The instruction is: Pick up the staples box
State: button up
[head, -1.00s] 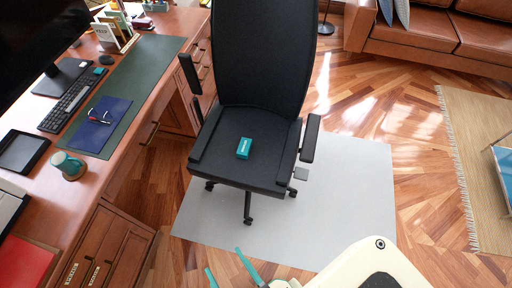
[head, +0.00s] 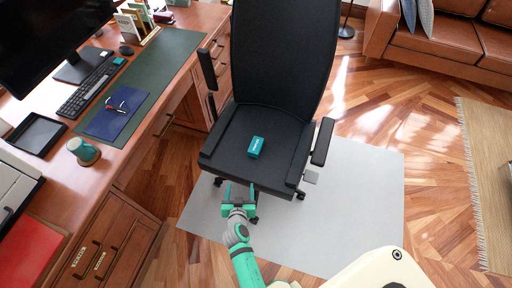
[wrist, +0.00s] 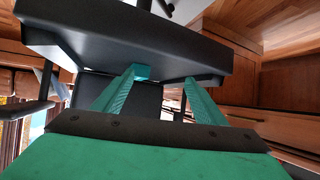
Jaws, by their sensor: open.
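The staples box (head: 256,146) is a small teal box with white lettering. It lies on the seat of the black office chair (head: 232,141). My gripper (head: 239,187) is open and empty, just in front of the seat's front edge and short of the box. In the wrist view my two green fingers (wrist: 160,78) are spread, with the dark chair parts beyond them. A small teal patch (wrist: 142,72) shows by the left fingertip; I cannot tell whether it is the box or part of the finger.
The chair's armrests (head: 322,141) flank the seat. The wooden desk (head: 110,165) on the left holds a keyboard, a blue folder and a mug (head: 82,150). A grey floor mat (head: 365,190) lies under the chair, with open floor to the right.

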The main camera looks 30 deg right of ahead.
aim_at(256, 145)
jog(key=w+d+r+m+g+h, duration=0.2)
jog(key=w+d+r+m+h, duration=0.15)
jog(key=w+d, duration=0.7)
jog(key=shift+a+f+x, duration=0.15)
jog(key=shift+f+x, duration=0.1)
jog(key=shift+x, duration=1.55)
jog(key=shift+a+f+x, duration=0.2)
jog(key=shift+f+x, duration=0.05)
jog(key=shift+x, duration=1.6)
jog(key=shift+a+f+x, duration=0.15)
jog(key=shift+f+x, duration=0.1)
jog(key=shift+x, duration=1.55)
jog(key=c, duration=1.3)
